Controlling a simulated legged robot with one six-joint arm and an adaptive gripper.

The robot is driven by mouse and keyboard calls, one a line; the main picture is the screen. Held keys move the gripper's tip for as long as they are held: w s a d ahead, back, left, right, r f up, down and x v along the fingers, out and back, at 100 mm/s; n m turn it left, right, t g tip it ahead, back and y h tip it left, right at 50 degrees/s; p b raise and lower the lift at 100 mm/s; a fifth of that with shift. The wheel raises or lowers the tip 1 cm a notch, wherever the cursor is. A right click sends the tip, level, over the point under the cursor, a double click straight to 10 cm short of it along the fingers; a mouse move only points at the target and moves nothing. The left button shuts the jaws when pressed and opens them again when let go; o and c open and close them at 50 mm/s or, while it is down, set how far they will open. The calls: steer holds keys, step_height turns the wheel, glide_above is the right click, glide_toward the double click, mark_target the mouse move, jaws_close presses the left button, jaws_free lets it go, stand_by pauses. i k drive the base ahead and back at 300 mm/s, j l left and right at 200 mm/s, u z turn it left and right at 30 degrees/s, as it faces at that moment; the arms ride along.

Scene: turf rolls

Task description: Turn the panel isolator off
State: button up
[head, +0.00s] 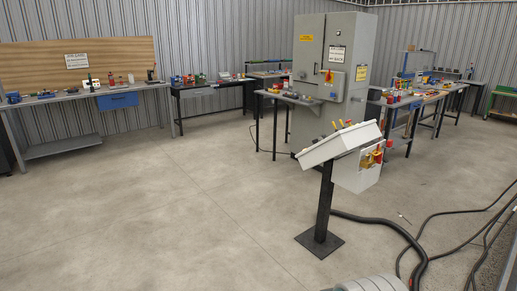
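A tall grey electrical cabinet (309,45) stands at the back, right of centre. On its front is a smaller grey box (337,87) with a red and orange handle (328,76), which looks like the panel isolator. The handle is too small in the head view to tell its position. Yellow and white labels sit on the cabinet around it. My gripper is not in view.
A sloped control desk (339,142) on a black post (324,200) stands before the cabinet, with red and yellow parts beside it. Benches line the walls. Black cables (415,240) cross the floor at right. The concrete floor (150,210) is open at left.

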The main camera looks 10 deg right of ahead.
mark_target(379, 158)
steer(key=i+l+z, duration=0.15)
steer(key=i+z, duration=0.2)
steer(key=i, duration=0.25)
steer(key=i+z, duration=0.35)
steer(key=i, duration=0.25)
steer(key=i+j+z, duration=0.2)
steer(key=i+z, duration=0.15)
steer(key=i, duration=0.25)
steer(key=i+l, duration=0.15)
steer(key=i, duration=0.65)
steer(key=i+l+z, duration=0.1)
steer(key=i, duration=0.65)
steer(key=i+l+u, duration=0.2)
steer(key=i, duration=0.2)
